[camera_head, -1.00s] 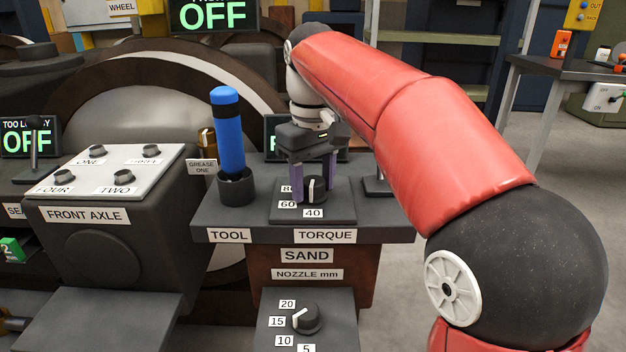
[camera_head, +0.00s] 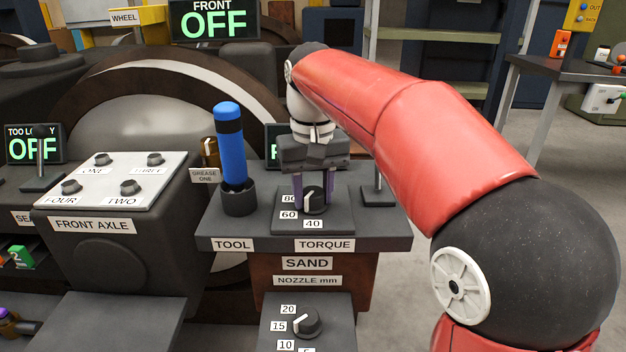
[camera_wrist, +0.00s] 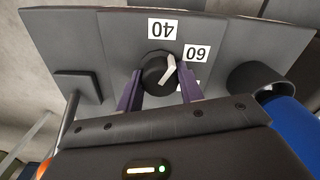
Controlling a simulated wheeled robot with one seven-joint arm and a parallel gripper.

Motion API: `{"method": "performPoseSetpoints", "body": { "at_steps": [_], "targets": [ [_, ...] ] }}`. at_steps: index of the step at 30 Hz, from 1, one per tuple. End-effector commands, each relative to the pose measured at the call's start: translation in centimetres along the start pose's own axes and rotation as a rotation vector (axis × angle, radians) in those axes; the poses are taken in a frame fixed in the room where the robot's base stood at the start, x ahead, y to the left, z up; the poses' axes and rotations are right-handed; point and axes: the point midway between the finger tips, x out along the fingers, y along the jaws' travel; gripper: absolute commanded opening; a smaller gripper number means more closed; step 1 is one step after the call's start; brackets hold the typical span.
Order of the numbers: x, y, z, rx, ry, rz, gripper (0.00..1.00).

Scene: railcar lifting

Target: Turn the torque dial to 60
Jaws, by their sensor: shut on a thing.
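The torque dial (camera_head: 316,203) is a round black knob with a white pointer, on a sloped dark plate above the TORQUE label. My gripper (camera_head: 314,199) comes down over it from behind, its purple fingers on either side and shut on the knob. In the wrist view, the dial (camera_wrist: 153,74) sits between the fingertips (camera_wrist: 160,71). Its pointer aims between the 40 label (camera_wrist: 163,28) and the 60 label (camera_wrist: 197,53). The 80 label (camera_head: 289,198) is partly hidden by a finger in the head view.
A blue-handled tool (camera_head: 229,140) stands in a dark holder (camera_head: 239,200) just left of the dial. A thin dark post (camera_head: 377,165) stands to the right. The nozzle dial (camera_head: 308,321) is below, and the FRONT AXLE box (camera_head: 95,245) is at left.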

Motion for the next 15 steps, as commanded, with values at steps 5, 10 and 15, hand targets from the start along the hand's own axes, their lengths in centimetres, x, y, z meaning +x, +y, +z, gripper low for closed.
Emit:
{"method": "performPoseSetpoints", "body": {
  "at_steps": [5, 10, 15],
  "targets": [
    [-0.49, -0.01, 0.00, 0.167, 0.001, 0.000, 0.14],
    [-0.45, -0.02, -0.02, 0.322, 0.002, 0.000, 0.14],
    [-0.37, -0.02, -0.04, 0.458, 0.003, 0.000, 0.14]
  ]
}}
